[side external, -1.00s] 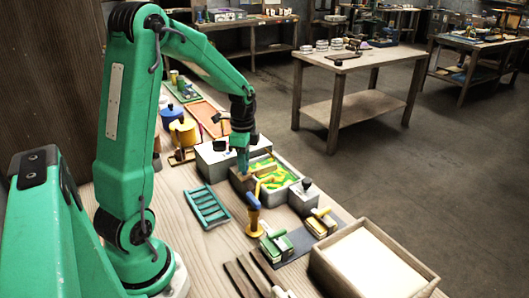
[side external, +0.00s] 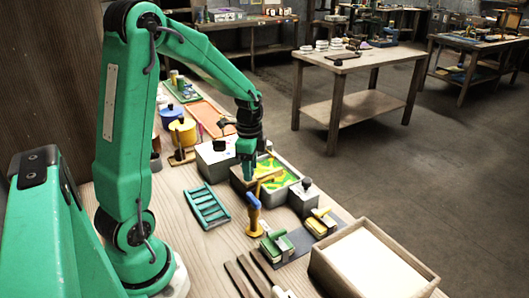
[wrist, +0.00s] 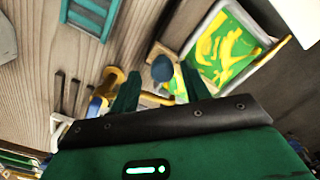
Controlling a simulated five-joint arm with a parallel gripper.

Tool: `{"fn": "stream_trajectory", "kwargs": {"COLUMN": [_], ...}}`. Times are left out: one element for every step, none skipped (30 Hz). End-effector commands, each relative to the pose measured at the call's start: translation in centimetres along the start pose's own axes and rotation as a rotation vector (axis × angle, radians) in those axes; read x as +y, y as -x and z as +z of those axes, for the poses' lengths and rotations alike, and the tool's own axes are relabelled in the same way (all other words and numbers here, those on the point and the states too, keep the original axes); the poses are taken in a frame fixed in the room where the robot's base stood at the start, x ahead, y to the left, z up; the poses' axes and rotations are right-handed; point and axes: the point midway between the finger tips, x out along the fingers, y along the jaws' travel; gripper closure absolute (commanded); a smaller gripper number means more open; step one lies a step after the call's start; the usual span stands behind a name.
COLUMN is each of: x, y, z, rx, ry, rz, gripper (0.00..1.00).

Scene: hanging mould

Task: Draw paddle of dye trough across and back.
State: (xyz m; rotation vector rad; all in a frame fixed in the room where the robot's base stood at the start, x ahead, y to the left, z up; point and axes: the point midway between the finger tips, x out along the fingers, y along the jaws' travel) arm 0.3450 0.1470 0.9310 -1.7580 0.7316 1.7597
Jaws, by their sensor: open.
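The dye trough (side external: 294,184) is a grey box with green and yellow dye inside. In the wrist view its pale rim (wrist: 257,35) shows at upper right. A tan and yellow piece (side external: 268,176), apparently the paddle, lies at the trough's near left side, partly hidden by my gripper. My gripper (side external: 248,177) is open, pointing down at the trough's left end. In the wrist view its two green fingers stand apart, with a round blue knob (wrist: 162,68) seen in the gap between them. I cannot tell whether the fingers touch anything.
A yellow tool with a blue handle (side external: 253,213) stands in front of the trough. A teal rack (side external: 208,207) lies left of it.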

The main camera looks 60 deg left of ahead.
Motion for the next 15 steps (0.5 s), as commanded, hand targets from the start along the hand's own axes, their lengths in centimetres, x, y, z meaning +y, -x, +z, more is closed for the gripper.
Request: {"fn": "stream_trajectory", "kwargs": {"x": [0.0,0.0,-0.1,-0.1,-0.1,-0.1,-0.1,-0.1,-0.1,-0.1,-0.1,-0.1,-0.1,-0.1,-0.1], "y": [0.1,0.1,0.3,0.4,0.6,0.8,1.1,1.4,1.8,2.1,2.5,3.0,3.4,3.8,4.3], "z": [0.0,0.0,0.0,0.0,0.0,0.0,0.0,0.0,0.0,0.0,0.0,0.0,0.0,0.0,0.0], "rx": [0.0,0.0,0.0,0.001,0.001,0.001,0.001,0.001,0.001,0.002,0.001,0.001,0.002,0.002,0.002], "ry": [0.001,0.001,0.001,0.001,0.001,0.001,0.001,0.001,0.001,0.001,0.001,0.001,0.001,0.0,0.0], "rz": [-0.001,-0.001,-0.001,-0.001,-0.002,-0.003,-0.003,-0.003,-0.003,-0.004,-0.004,-0.004,-0.005,-0.004,-0.005], "gripper": [0.53,0.53,0.53,0.53,0.53,0.53,0.53,0.53,0.53,0.53,0.53,0.53,0.53,0.53,0.53]}}
